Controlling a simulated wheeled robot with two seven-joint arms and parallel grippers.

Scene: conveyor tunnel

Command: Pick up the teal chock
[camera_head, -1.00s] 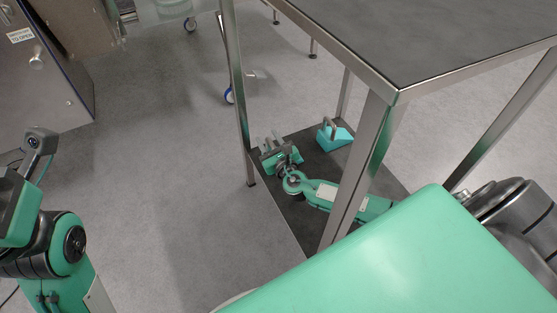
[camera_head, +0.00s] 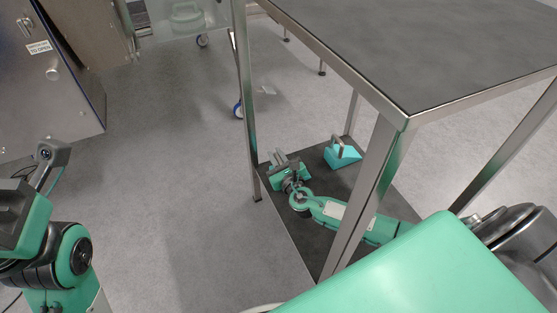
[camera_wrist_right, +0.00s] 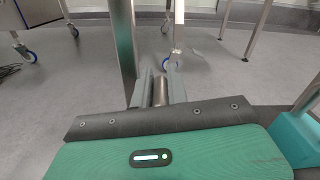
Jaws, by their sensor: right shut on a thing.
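The teal chock (camera_head: 342,154) is a wedge with a grey handle on top. It rests on the dark lower shelf (camera_head: 318,235) under the steel table. A teal block at the right edge of the right wrist view (camera_wrist_right: 298,136) looks like the same chock. My right gripper (camera_head: 281,160) is low over the shelf, left of the chock and apart from it. In the wrist view its fingers (camera_wrist_right: 160,84) are closed around a short grey metal cylinder (camera_wrist_right: 160,92). My left arm is at the left edge; its gripper's jaws do not show clearly.
The steel table (camera_head: 440,60) stands over the shelf, its legs (camera_head: 368,190) close around my right arm. A steel cabinet (camera_head: 62,95) is at the upper left. A blue-wheeled caster (camera_head: 238,110) stands behind. The grey floor at the left middle is clear.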

